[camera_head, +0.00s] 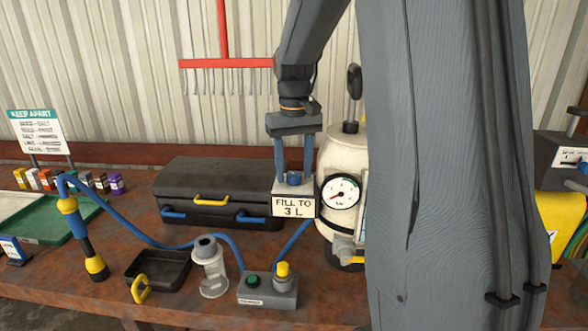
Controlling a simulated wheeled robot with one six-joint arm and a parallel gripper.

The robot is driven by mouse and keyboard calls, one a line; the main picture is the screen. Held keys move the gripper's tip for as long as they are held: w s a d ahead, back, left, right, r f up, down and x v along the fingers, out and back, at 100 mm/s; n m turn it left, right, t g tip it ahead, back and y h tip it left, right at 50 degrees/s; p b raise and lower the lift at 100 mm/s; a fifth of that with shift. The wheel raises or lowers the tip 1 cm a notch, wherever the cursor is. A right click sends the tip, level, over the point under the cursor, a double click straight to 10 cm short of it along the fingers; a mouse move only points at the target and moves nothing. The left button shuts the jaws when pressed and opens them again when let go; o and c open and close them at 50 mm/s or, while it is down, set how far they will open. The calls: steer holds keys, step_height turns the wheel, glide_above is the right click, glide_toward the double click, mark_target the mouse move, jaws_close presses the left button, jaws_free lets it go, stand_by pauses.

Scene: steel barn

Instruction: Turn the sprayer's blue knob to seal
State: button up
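The sprayer is a cream tank (338,160) with a round gauge (341,191) on its front and a dark pump handle (354,82) on top. My arm hides its right side. A small blue knob (293,179) shows left of the tank, just above a sign reading "FILL TO 3 L" (294,207). My gripper (294,180) points down with its two blue fingers apart, one on each side of the knob. A narrow gap seems to show around the knob; contact is hard to judge.
A black case (222,185) lies left of the sprayer. A control box (268,290) with green and yellow buttons, a clear cup (210,268) and a black tray (160,268) stand in front. A blue hose (135,232) crosses the bench. A yellow container (562,220) stands far right.

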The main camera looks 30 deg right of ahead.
mark_target(293, 174)
steer(key=shift+r+b, duration=1.15)
steer(key=shift+r, duration=2.75)
steer(key=shift+a, duration=0.1)
